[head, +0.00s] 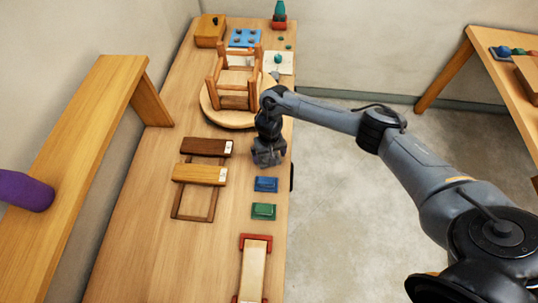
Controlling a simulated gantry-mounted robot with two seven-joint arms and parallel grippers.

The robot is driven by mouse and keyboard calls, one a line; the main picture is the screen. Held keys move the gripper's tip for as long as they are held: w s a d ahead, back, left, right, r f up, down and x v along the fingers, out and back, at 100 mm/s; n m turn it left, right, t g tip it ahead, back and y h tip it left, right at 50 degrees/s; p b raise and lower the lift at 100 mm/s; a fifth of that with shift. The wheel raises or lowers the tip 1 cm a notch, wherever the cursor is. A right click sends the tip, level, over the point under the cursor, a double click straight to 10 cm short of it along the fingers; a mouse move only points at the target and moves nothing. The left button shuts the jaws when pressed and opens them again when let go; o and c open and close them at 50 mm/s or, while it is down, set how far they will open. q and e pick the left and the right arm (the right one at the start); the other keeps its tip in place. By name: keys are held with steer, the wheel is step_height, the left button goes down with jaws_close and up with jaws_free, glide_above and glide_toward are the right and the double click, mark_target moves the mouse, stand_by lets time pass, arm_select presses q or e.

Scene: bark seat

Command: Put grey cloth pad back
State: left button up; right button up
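My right gripper (268,158) points down over the right edge of the long table, beyond a blue block-like item (265,184) and to the right of the wooden slats. Its fingers are dark and small, and I cannot tell whether they are open or shut. I cannot make out a grey cloth pad; the gripper covers part of the table there. A wooden chair frame (232,80) stands on a round wooden board (212,115) just beyond the gripper. My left gripper is not in view.
A dark slat (205,147) and a lighter slat (198,173) lie on a frame. A green item (263,211) and a red-ended wooden piece (254,270) lie nearer. A wooden box (210,31) and blue tray (244,37) stand at the back. The table's near left is clear.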

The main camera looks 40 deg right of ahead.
step_height(320, 180, up, 11)
steer(key=p, duration=0.5)
steer(key=s+a+f+n+t+y, duration=0.1)
steer(key=a+f+n, duration=0.15)
steer(key=a, duration=0.55)
steer(key=s+a+f+n+t+y, duration=0.1)
steer(key=a+f+n+y, duration=0.15)
steer(key=a, duration=0.65)
steer(key=s+a+r+n+t+y, duration=0.1)
steer(key=s+a+r+n+t, duration=0.3)
steer(key=a, duration=0.6)
steer(key=s+d+r+m+g+h, duration=0.1)
steer(key=s+d+r+h, duration=0.1)
steer(key=s+d, duration=0.6)
steer(key=s+d+r+m+g+h, duration=0.1)
steer(key=s+d+r+h, duration=0.1)
steer(key=s+d, duration=0.7)
steer(key=shift+s+r, duration=0.15)
steer(key=shift+r, duration=0.25)
steer(key=shift+r, duration=0.1)
